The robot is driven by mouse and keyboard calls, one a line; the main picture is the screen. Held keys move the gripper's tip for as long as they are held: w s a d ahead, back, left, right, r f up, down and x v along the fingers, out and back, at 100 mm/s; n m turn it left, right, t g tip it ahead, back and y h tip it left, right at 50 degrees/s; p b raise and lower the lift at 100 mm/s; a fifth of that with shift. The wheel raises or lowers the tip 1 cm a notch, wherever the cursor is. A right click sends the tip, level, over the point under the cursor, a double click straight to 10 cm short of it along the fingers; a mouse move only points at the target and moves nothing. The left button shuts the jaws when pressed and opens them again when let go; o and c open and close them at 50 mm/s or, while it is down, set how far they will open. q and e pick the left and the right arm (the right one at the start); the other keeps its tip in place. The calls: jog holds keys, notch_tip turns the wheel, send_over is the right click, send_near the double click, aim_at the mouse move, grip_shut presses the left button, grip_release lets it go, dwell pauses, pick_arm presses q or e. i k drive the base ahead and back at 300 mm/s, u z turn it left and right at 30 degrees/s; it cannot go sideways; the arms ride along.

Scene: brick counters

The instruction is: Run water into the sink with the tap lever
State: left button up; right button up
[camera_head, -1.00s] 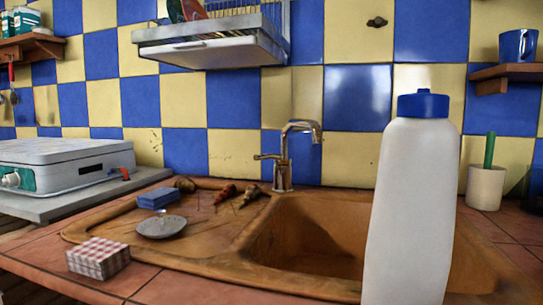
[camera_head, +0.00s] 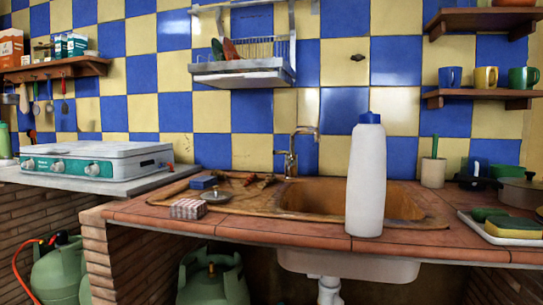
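The metal tap (camera_head: 291,155) stands upright at the back edge of the sink, against the tiled wall. Its spout bends to the right over the basin, and a small lever sticks out to the left of its body. The orange-brown sink (camera_head: 408,203) is set into the tiled counter, with its drainboard to the left. I see no water running from the spout. A white bottle with a blue cap (camera_head: 366,180) stands at the front of the sink and hides part of the basin. Neither of my grippers is in view.
A checked box (camera_head: 188,209), a grey round strainer (camera_head: 216,197) and a blue sponge (camera_head: 204,182) lie left of the basin. A stove (camera_head: 95,160) is at left, and a dish rack (camera_head: 240,75) hangs above. A tray (camera_head: 490,232) with sponges is at right.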

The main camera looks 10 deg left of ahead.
aim_at(288, 155)
jog(key=u, duration=1.55)
jog(key=i, duration=0.9)
jog(key=z, duration=1.9)
